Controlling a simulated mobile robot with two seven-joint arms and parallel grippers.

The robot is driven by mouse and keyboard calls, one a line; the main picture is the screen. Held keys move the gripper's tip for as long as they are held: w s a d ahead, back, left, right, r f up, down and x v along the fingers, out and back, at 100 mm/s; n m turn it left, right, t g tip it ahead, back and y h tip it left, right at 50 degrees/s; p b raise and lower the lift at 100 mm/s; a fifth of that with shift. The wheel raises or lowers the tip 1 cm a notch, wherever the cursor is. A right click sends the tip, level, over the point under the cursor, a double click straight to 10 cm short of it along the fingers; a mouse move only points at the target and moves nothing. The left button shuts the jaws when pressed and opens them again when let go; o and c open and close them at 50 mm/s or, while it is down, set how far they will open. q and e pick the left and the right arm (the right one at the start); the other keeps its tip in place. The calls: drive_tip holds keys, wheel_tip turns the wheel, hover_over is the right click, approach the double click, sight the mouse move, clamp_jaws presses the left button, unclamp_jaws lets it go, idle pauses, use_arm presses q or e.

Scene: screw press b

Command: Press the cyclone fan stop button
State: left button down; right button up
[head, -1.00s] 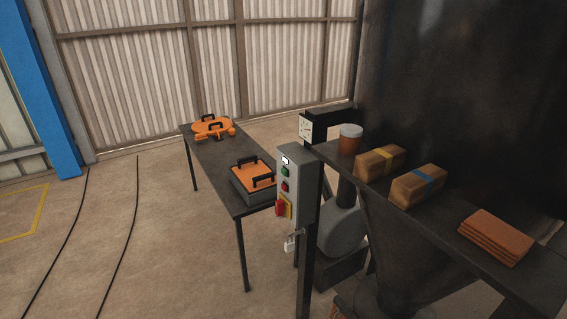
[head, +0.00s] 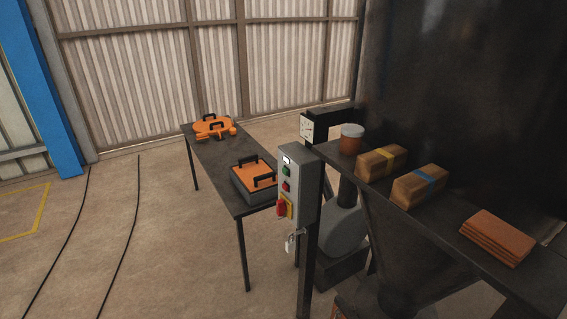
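A grey control box (head: 304,185) stands on a dark post in the middle of the head view. On its front face, from top to bottom, are a small white lamp or label (head: 287,161), a green button (head: 286,171), a red button (head: 286,187) and a larger red switch on a yellow plate (head: 282,208). A padlock (head: 290,243) hangs below the box. Any lettering is too small to read. Neither of my grippers shows in this view, and nothing touches the box.
A dark table (head: 220,165) behind holds orange-topped items with black handles. A gauge (head: 307,127) sits above the box. The floor at left is clear except for cables (head: 134,215).

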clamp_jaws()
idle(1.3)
